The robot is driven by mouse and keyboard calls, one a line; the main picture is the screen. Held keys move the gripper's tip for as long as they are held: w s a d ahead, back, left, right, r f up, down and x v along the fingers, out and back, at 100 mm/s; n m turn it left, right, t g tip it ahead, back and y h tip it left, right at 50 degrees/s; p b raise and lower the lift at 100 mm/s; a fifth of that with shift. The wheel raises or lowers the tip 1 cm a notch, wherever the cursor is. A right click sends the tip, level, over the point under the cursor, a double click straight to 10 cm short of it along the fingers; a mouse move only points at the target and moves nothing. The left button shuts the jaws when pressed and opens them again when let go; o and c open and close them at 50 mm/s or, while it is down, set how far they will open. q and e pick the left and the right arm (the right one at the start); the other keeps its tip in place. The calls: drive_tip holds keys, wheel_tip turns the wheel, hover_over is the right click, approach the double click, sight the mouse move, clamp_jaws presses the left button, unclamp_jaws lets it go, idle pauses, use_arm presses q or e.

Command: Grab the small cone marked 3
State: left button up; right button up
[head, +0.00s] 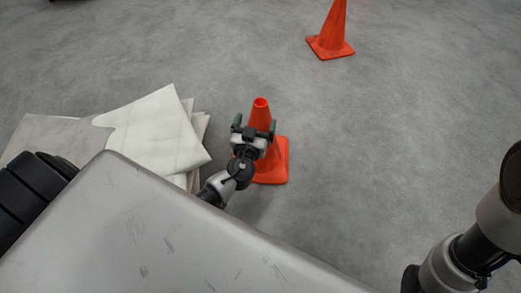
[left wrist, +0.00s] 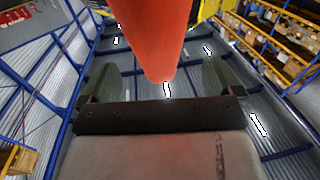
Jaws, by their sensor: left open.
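A small orange cone (head: 272,165) stands upright on the grey floor near the middle of the head view. No number shows on its visible sides. My left gripper (head: 255,123) is open, with its green-padded fingers at either side of the cone's upper part. In the left wrist view the orange cone (left wrist: 150,35) lies between the two open fingers (left wrist: 155,80), with gaps visible on both sides. My gripper hides part of the cone in the head view. My right gripper is out of view; only part of that arm shows.
A second orange cone (head: 331,38) stands farther off at the top, its tip cut off. Pale flat sheets (head: 155,130) lie stacked on the floor left of the near cone. The floor right of it is clear. Shelving (left wrist: 275,40) shows in the left wrist view.

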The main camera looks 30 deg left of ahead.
use_arm(q)
drive_tip(key=b+x, duration=0.1)
drive_tip(key=x, duration=0.4)
drive_tip(key=shift+w, duration=0.15)
drive_tip(key=shift+c, duration=0.2)
drive_tip(key=c, duration=1.4)
drive_tip(key=shift+c, duration=0.8)
drive_tip(key=shift+r, duration=0.1)
